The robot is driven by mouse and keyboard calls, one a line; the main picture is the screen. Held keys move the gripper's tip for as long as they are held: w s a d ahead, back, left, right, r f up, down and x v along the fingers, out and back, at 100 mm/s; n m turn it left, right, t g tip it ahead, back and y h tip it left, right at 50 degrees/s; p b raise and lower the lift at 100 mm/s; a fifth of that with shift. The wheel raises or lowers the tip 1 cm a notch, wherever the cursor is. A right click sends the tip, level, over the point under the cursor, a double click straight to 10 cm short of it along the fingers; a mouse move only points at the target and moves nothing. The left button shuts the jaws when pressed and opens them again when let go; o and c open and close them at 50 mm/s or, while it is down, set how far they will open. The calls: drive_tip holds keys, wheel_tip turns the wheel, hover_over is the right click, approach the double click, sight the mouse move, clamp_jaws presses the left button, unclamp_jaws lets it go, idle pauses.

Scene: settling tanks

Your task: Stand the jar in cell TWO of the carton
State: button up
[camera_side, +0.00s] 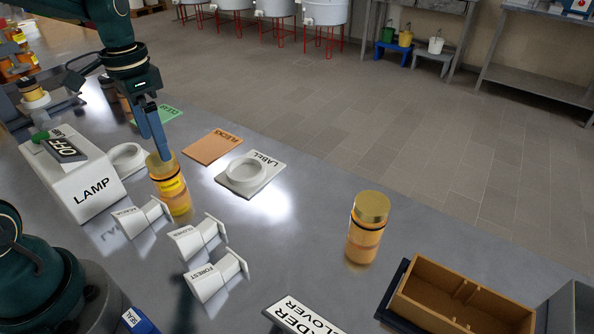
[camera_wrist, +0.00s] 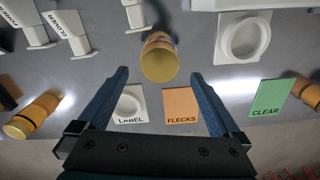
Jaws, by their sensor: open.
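A honey-coloured jar (camera_side: 171,192) with a gold lid and yellow label stands upright on the bench near the lamp. It also shows in the wrist view (camera_wrist: 160,60), with its lid between and slightly ahead of my fingertips. My gripper (camera_side: 163,157) is open and empty, pointing down at this jar's lid. It also shows in the wrist view (camera_wrist: 160,76), its fingers apart. A second similar jar (camera_side: 365,238) stands upright nearer the carton and shows in the wrist view (camera_wrist: 32,116). The brown carton (camera_side: 425,320) with dividers is at lower right, partly cut off. Its cell markings are not visible.
The lamp housing (camera_side: 85,185) with an OFF sign is left of the near jar. White labelled holders (camera_side: 195,238) lie in front. The LABEL stand (camera_side: 262,178), FLECKS card (camera_side: 212,147) and CLEAR card (camera_wrist: 266,97) lie behind. Bench between the jars is mostly clear.

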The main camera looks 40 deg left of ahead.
sight(167, 175)
wheel_tip(167, 175, down, 10)
drive_tip(key=shift+r, duration=0.2)
idle(0.3)
